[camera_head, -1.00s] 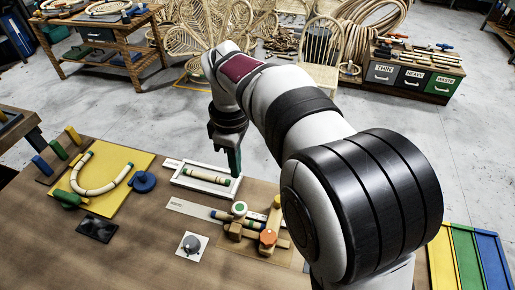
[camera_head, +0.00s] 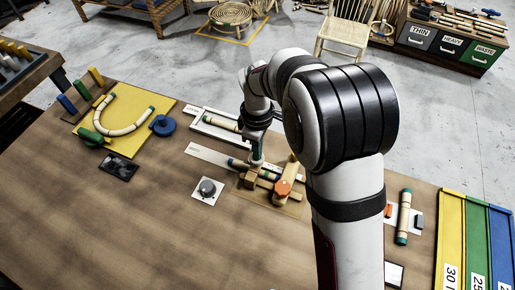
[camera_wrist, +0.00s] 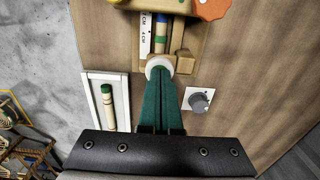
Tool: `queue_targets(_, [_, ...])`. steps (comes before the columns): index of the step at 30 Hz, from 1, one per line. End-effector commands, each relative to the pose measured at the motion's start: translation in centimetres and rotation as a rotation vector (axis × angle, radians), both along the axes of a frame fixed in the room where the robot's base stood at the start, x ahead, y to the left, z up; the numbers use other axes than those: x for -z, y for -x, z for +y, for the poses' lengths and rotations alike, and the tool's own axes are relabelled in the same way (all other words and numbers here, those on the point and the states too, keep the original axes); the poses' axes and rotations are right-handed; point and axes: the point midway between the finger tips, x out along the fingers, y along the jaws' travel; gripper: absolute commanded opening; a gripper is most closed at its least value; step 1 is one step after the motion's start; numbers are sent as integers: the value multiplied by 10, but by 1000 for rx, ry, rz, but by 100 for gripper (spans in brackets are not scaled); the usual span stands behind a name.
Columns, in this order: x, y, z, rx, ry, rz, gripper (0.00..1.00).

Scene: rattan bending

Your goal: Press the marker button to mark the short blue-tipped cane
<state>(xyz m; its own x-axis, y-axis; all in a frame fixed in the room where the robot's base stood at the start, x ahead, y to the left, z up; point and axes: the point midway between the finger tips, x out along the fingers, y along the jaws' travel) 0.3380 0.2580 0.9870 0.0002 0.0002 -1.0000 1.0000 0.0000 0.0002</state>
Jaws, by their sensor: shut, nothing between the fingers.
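My gripper (camera_head: 257,158) has dark green fingers pressed together, with nothing between them. In the wrist view its tips (camera_wrist: 160,72) are over the white round marker button (camera_wrist: 158,63) and cover most of it. I cannot tell whether they touch it or whether it is pushed down. In the head view the fingertips hide the button's top. The short blue-tipped cane (camera_head: 238,163) lies in the wooden fixture beside the white ruler strip (camera_head: 210,155). In the wrist view part of the cane (camera_wrist: 161,32) shows past the button, with a blue band.
An orange knob (camera_head: 283,188) stands on the fixture. A grey dial (camera_head: 207,187) sits on a white plate to its left. A white tray (camera_wrist: 92,92) holds a green-tipped cane (camera_wrist: 107,102). A yellow board (camera_head: 130,142) with a bent cane is at the left. The front table is bare.

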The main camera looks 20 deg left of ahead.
Motion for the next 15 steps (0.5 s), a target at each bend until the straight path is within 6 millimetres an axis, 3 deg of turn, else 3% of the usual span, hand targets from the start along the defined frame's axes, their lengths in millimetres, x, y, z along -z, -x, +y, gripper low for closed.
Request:
queue_targets(11, [4, 0, 0, 0, 0, 0, 0])
queue_targets(15, [14, 0, 0, 0, 1, 1, 0])
